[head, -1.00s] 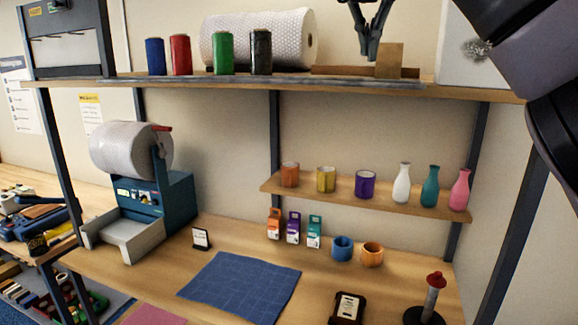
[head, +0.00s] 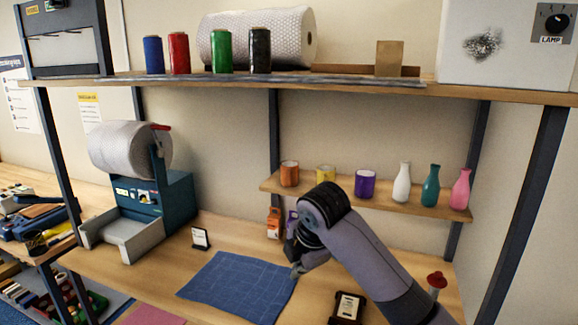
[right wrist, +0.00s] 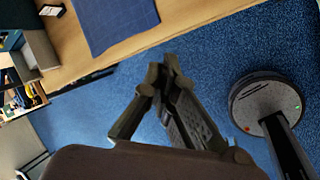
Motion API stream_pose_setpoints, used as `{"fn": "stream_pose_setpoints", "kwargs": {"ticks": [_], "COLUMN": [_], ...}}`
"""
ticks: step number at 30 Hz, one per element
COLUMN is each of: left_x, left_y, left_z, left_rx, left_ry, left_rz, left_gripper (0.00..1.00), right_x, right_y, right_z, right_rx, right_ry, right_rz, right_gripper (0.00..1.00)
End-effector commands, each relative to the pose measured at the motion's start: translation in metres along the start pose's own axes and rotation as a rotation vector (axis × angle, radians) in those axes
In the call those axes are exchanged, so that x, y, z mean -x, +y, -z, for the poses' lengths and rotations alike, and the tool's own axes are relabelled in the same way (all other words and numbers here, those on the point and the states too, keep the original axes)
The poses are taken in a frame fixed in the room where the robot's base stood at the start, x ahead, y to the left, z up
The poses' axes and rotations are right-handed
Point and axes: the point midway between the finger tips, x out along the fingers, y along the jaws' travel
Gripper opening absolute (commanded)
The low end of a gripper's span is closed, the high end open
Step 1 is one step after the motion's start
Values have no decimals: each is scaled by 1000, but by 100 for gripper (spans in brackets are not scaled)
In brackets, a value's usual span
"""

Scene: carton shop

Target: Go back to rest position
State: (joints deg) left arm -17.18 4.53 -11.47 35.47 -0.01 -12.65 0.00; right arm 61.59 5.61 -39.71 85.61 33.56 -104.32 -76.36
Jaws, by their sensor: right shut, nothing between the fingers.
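My right arm reaches in from the lower right in the head view, with its wrist bent down. My right gripper (head: 297,268) hangs over the workbench near the right edge of the blue cutting mat (head: 235,290). In the right wrist view its fingers (right wrist: 164,72) are together and empty, seen against the blue floor beyond the bench's front edge. Whether it touches anything is not visible. My left gripper is not in view. A small tan carton (head: 389,58) stands on the upper shelf.
A small shelf (head: 385,203) above holds three cups and three bottles. A roll dispenser (head: 150,195) stands left, a framed card (head: 347,307) in front. A round grey base (right wrist: 265,103) is on the floor.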

Motion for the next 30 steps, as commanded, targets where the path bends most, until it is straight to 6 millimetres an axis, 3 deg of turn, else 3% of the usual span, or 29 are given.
{"fn": "stream_pose_setpoints", "kwargs": {"ticks": [1, 6, 13, 18, 24, 30], "left_x": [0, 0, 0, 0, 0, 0], "left_y": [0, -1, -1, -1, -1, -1], "left_z": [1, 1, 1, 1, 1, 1], "left_rx": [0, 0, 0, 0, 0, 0], "left_ry": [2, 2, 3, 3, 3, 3], "left_rz": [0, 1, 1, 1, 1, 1], "left_gripper": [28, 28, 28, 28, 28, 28], "right_x": [-20, -64, -99, -106, -95, -77], "right_y": [-22, -87, -187, -268, -358, -413], "right_z": [10, 34, 54, 60, 60, 56], "right_rx": [-74, -371, -815, -1154, -1506, -1714], "right_ry": [35, 109, 148, 118, 24, -67], "right_rz": [6, 15, 53, 86, 111, 110], "right_gripper": [0, 0, 0, 0, 0, 0]}}
